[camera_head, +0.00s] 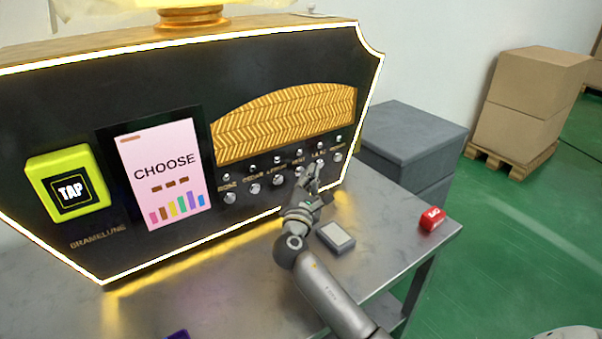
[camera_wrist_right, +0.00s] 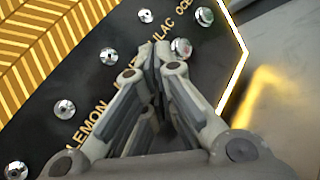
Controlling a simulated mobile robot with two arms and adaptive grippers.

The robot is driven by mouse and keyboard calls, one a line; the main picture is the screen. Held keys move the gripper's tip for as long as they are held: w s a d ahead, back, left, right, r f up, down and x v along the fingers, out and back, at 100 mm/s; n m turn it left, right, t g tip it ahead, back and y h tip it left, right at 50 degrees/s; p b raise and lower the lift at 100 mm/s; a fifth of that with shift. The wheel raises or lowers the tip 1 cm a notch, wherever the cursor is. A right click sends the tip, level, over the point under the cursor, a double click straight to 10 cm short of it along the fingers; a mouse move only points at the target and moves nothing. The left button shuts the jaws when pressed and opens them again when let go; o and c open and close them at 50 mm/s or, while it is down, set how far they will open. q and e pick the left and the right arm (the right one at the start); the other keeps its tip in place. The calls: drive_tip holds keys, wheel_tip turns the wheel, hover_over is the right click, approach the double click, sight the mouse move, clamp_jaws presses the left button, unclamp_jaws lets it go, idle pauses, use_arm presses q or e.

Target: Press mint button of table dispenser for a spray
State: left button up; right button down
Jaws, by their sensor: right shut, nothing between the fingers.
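The table dispenser (camera_head: 90,130) is a black panel with a glowing edge and a row of silver knobs, each with a label and a smaller silver piece above. In the wrist view, the labels LEMON, LILAC and OCEAN read partly, and the mint label between lemon and lilac is mostly covered by my fingers. My right gripper (camera_head: 316,170) is shut and empty at the right part of the row; in the wrist view its fingertips (camera_wrist_right: 158,50) are beside the lilac knob (camera_wrist_right: 181,48). The lower mint button is hidden behind the fingers. Contact cannot be told. My left gripper is out of view.
A pink CHOOSE screen (camera_head: 165,172) and yellow TAP pad (camera_head: 68,188) are at the left. A small grey box (camera_head: 336,237) and red block (camera_head: 432,219) lie on the metal table (camera_head: 235,285). A grey cabinet (camera_head: 412,135) stands behind; cartons (camera_head: 530,95) are farther right.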

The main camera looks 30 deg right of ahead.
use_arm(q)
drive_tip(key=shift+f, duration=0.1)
use_arm(e)
drive_tip(key=shift+w, duration=0.45)
idle(0.5)
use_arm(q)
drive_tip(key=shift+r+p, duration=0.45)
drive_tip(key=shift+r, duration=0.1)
use_arm(e)
drive_tip(key=shift+s, duration=0.9)
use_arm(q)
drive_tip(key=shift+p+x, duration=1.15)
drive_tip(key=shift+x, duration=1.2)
use_arm(e)
drive_tip(key=shift+s+d, duration=0.15)
drive_tip(key=shift+s, duration=1.1)
drive_tip(key=shift+s+d, duration=0.1)
drive_tip(key=shift+s, duration=1.1)
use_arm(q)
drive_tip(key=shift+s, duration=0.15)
